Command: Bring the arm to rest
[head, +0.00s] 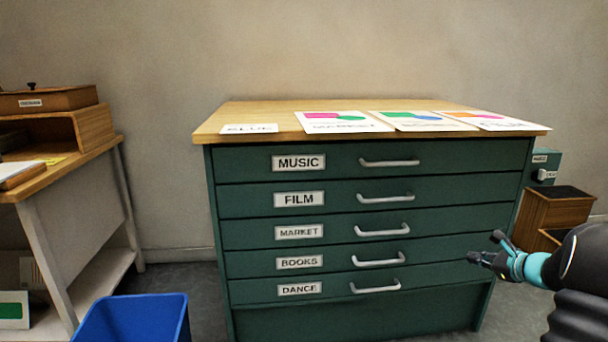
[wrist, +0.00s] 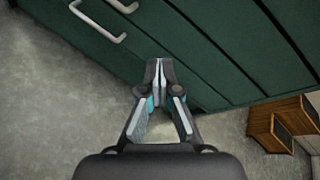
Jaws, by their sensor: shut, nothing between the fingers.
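My gripper (head: 484,250) is at the right of the head view, in front of the right part of a green drawer cabinet (head: 262,322). In the wrist view my gripper (wrist: 158,64) has its two fingertips together, with nothing between them. The green cabinet front (wrist: 215,50) fills the upper part of that view, and a pale drawer handle (wrist: 100,28) shows at the upper left, apart from the fingers. The cabinet's drawers, labelled MUSIC, FILM, MARKET, BOOKS and DANCE, all look closed.
Several printed sheets (head: 342,122) and a small label card (head: 249,129) lie on the wooden cabinet top (head: 240,112). A blue bin (head: 130,320) stands at the lower left beside a workbench (head: 70,172). A wooden box unit (head: 553,210) stands right of the cabinet. Grey floor (wrist: 60,110) is clear.

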